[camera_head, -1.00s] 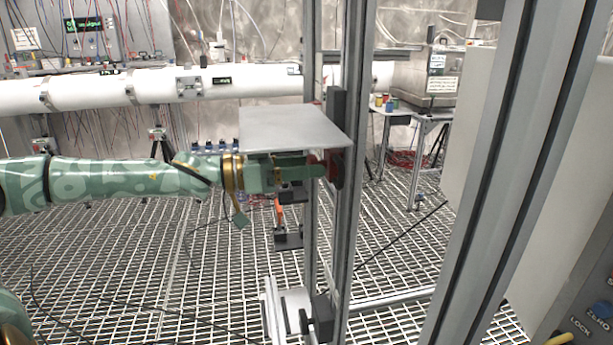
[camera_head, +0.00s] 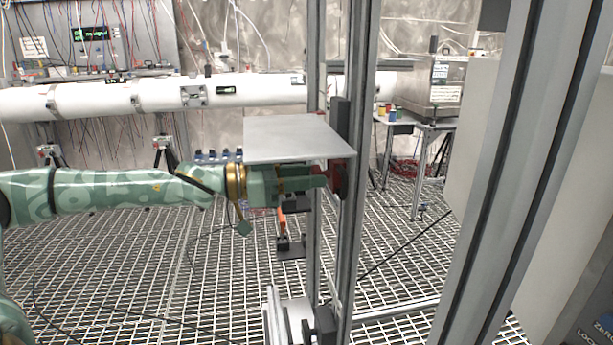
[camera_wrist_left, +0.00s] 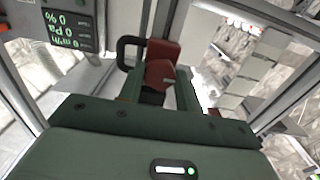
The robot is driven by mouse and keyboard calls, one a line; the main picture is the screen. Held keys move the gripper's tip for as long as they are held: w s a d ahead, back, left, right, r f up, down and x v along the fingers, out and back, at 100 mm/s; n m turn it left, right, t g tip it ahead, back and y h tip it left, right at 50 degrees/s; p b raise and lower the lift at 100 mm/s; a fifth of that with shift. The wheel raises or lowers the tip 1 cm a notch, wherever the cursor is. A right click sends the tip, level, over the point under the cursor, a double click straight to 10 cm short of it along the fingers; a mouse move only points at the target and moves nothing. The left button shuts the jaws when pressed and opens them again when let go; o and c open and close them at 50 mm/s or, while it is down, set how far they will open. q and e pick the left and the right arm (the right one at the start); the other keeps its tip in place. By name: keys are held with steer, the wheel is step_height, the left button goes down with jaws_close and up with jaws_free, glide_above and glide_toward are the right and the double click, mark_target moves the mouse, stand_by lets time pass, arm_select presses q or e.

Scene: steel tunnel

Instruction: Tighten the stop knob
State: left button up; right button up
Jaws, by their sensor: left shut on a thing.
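The stop knob (camera_head: 335,168) is red and sits on the dark block of an upright metal rail, just under the right edge of a flat grey plate (camera_head: 292,136). My left gripper (camera_head: 322,181) comes in level from the left beneath the plate, with its green fingers at the knob. In the left wrist view the red knob (camera_wrist_left: 159,72) lies between the two fingers (camera_wrist_left: 160,92), and they are shut on it. The plate partly hides the wrist and knob from above. My right gripper is not in view.
Upright metal rails (camera_head: 357,220) stand close around the knob, with a wider post (camera_head: 500,170) to the right. A lower bracket (camera_head: 296,318) is below. A white pipe (camera_head: 110,95) runs across the back.

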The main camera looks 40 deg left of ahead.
arm_select(q)
steer(key=m, duration=0.9)
steer(key=shift+p, duration=0.3)
steer(key=shift+m, duration=0.4)
steer(key=o, duration=1)
